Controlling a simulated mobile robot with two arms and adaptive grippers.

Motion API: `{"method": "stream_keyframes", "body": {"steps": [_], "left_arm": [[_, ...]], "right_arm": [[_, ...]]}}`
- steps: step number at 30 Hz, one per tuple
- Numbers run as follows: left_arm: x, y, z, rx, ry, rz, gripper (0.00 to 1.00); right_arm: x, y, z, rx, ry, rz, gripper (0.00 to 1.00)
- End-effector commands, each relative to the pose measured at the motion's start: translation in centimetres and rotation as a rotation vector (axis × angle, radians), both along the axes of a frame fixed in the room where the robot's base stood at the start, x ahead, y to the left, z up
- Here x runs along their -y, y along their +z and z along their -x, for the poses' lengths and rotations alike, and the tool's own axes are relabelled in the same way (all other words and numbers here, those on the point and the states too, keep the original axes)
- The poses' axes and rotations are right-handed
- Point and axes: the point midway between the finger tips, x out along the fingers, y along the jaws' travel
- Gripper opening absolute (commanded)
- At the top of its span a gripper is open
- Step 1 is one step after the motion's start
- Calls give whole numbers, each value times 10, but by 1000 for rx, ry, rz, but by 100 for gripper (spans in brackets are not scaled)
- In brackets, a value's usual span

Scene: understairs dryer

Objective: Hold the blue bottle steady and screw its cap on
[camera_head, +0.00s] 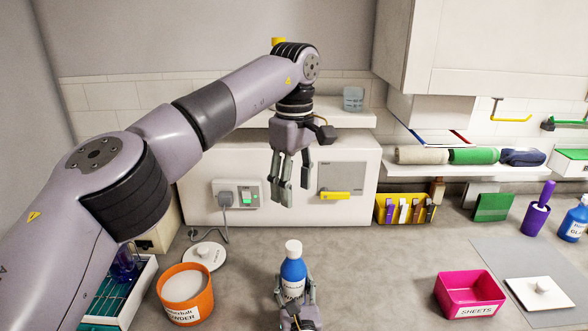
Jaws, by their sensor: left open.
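The blue bottle (292,273) stands upright at the bottom middle of the head view, with a white cap (293,248) on its top. I cannot tell how tightly the cap sits. My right gripper (296,290) comes in from the bottom edge, its fingers on both sides of the bottle's lower body, seemingly closed on it. The bottle's base is partly hidden by this gripper. My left gripper (291,188) hangs above and behind the bottle, fingers pointing down, open and empty, well clear of the cap.
An orange powder tub (188,311) stands left of the bottle, its white lid (204,256) lying behind it. A pink sheets box (468,301) and a white lid (542,294) are at the right. The counter (375,285) between bottle and pink box is clear.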

Motion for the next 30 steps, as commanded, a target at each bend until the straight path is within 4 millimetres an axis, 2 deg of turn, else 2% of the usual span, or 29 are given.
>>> {"method": "stream_keyframes", "body": {"steps": [8,15,25,26,30], "left_arm": [[1,43,0,2,2,0,51],[1,59,0,1,1,-2,51],[0,62,0,1,-1,-1,51],[0,62,0,1,-1,-1,51],[0,62,0,1,-1,-1,51]], "right_arm": [[0,-1,0,-1,0,-1,0],[0,0,0,-1,0,-1,0],[0,0,0,-1,0,0,0],[0,0,0,-1,0,0,51],[0,0,0,0,0,0,60]]}}
